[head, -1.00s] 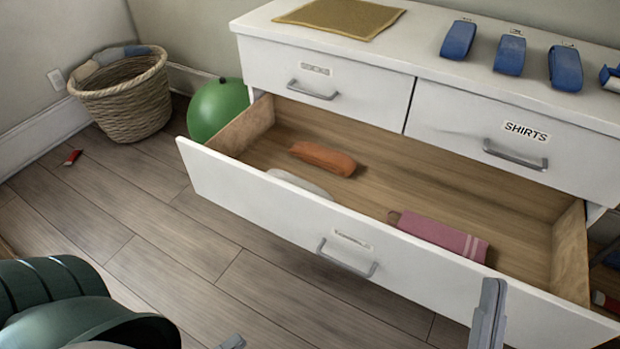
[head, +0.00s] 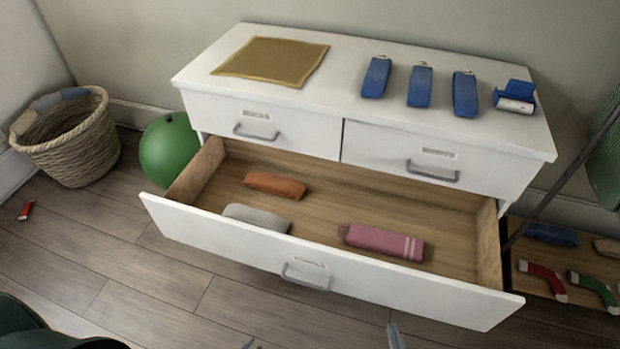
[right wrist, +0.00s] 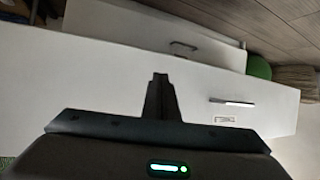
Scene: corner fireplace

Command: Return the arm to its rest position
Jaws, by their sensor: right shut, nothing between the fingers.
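My right gripper (head: 396,337) shows only as a grey tip at the bottom edge of the head view, in front of the open drawer. In the right wrist view its fingers (right wrist: 160,85) are shut together and hold nothing, with the white drawer front beyond them. A small grey tip of my left gripper (head: 248,343) shows at the bottom edge of the head view; too little shows to tell its jaws. Most of both arms is out of view.
The white dresser's lower drawer (head: 230,247) stands open, with orange, grey and pink rolled items inside. Blue rolls and a mustard cloth (head: 270,61) lie on top. A green ball (head: 170,150) and wicker basket (head: 75,145) stand left. Floor in front is clear.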

